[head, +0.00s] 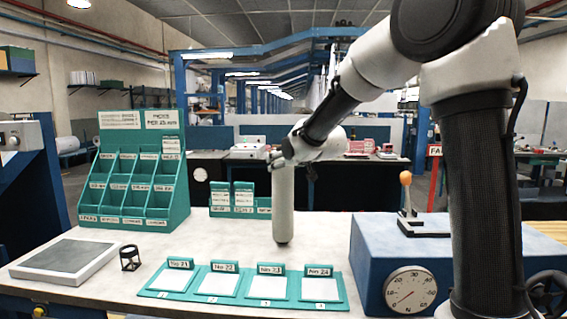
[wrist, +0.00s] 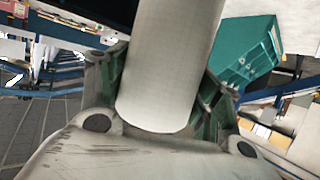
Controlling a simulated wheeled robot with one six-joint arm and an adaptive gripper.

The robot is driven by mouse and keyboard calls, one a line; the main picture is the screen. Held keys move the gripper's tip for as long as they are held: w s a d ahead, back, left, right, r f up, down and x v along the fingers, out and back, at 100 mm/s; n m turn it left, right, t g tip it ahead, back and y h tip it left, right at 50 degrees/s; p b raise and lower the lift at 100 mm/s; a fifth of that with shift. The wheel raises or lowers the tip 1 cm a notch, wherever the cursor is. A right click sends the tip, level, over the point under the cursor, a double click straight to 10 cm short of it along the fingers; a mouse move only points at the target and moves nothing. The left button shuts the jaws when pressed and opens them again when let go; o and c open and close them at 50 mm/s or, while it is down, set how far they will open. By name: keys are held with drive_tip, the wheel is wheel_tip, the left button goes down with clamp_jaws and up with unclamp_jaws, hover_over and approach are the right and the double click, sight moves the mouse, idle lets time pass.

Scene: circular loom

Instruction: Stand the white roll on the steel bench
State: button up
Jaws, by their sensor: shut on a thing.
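The white roll (head: 283,208) hangs upright below my gripper (head: 291,162) in the head view, over the middle of the pale bench top (head: 325,238). Its lower end is at or just above the bench surface; I cannot tell whether it touches. In the wrist view the roll (wrist: 168,65) runs between the two fingers of my gripper (wrist: 163,100), which is shut on it. The fingertips are partly hidden behind the roll.
A teal pigeonhole rack (head: 135,185) stands at the left, with a small teal rack (head: 240,200) behind the roll. A grey plate (head: 65,260), a magnifier stand (head: 129,258) and teal numbered trays (head: 243,285) lie in front. A blue gauge box (head: 375,240) is at the right.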

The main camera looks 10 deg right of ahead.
drive_tip(key=shift+f, duration=0.35)
drive_tip(key=o, duration=1.9)
drive_tip(key=shift+c, duration=0.2)
drive_tip(key=shift+f, duration=0.1)
drive_tip(key=v, duration=1.2)
drive_tip(key=s+d+f+g+h, duration=0.25)
drive_tip(key=s+f+g, duration=0.35)
drive_tip(key=f, duration=0.4)
drive_tip(key=s+d+m+g, duration=0.1)
drive_tip(key=s+d, duration=0.2)
drive_tip(key=s, duration=0.6)
drive_tip(key=s+d+m+g, duration=0.1)
drive_tip(key=s+d, duration=0.2)
drive_tip(key=s, duration=0.6)
drive_tip(key=s+d, duration=0.3)
drive_tip(key=s, duration=0.6)
drive_tip(key=shift+d+f+m+g+h, duration=0.3)
drive_tip(key=shift+f+m+g+h, duration=0.05)
drive_tip(key=shift+m+g, duration=0.05)
